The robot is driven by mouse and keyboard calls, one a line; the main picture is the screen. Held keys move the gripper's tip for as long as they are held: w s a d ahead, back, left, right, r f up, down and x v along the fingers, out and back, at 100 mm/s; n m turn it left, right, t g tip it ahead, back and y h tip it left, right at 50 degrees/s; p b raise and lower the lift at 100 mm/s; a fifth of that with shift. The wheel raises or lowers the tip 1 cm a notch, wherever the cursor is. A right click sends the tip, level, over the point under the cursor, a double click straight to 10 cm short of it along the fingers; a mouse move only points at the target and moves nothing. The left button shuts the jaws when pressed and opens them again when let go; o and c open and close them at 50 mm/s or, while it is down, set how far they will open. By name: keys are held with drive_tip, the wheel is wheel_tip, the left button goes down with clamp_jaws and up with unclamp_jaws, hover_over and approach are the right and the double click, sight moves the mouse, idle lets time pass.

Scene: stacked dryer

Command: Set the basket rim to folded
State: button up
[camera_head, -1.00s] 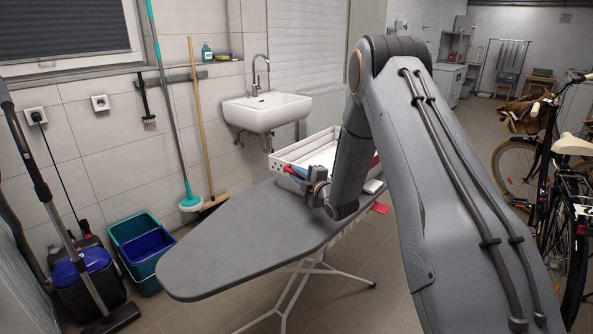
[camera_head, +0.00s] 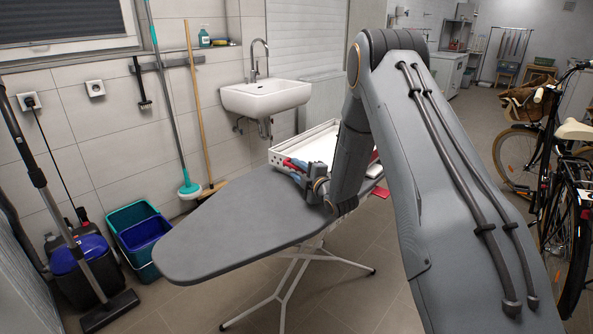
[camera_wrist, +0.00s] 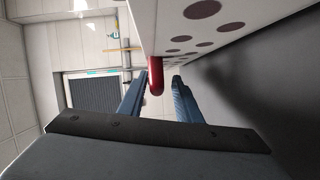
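The white basket (camera_head: 303,150) sits on the far end of the ironing board, partly hidden behind my arm. It looks low, with its rim close above the board. A red part (camera_head: 290,163) shows at its near left end, beside my gripper (camera_head: 299,171). In the wrist view, the white perforated basket wall (camera_wrist: 205,22) fills the upper right. A rounded red piece (camera_wrist: 156,78) sticks out below it, between the blue fingers of my gripper (camera_wrist: 163,88). The fingers are apart; I cannot tell whether they touch the red piece.
The grey ironing board (camera_head: 235,225) is bare on its near left part. A sink (camera_head: 265,97) hangs on the wall behind. Bins (camera_head: 137,235), a vacuum cleaner (camera_head: 82,262) and brooms stand at the left. A bicycle (camera_head: 560,160) stands at the right.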

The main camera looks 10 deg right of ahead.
drive_tip(key=shift+b+v, duration=0.45)
drive_tip(key=shift+v, duration=3.45)
drive_tip(key=shift+s+r+m+g+h, duration=0.35)
drive_tip(key=shift+m+h, duration=0.25)
drive_tip(key=shift+m, duration=0.3)
drive_tip(key=s+a+r+m+g+h, duration=0.1)
drive_tip(key=s+m+g, duration=0.4)
drive_tip(key=s, duration=0.8)
drive_tip(key=s+a+r+m+g+h, duration=0.1)
drive_tip(key=s+m+g, duration=0.4)
drive_tip(key=s, duration=0.9)
drive_tip(key=s+a+r+m+g+h+p, duration=0.1)
drive_tip(key=s+m+g, duration=0.4)
drive_tip(key=s, duration=0.8)
drive_tip(key=shift+s+m+h, duration=0.2)
drive_tip(key=shift+m+h, duration=0.2)
drive_tip(key=shift+m, duration=0.8)
drive_tip(key=shift+a+g, duration=0.1)
drive_tip(key=shift+g, duration=0.15)
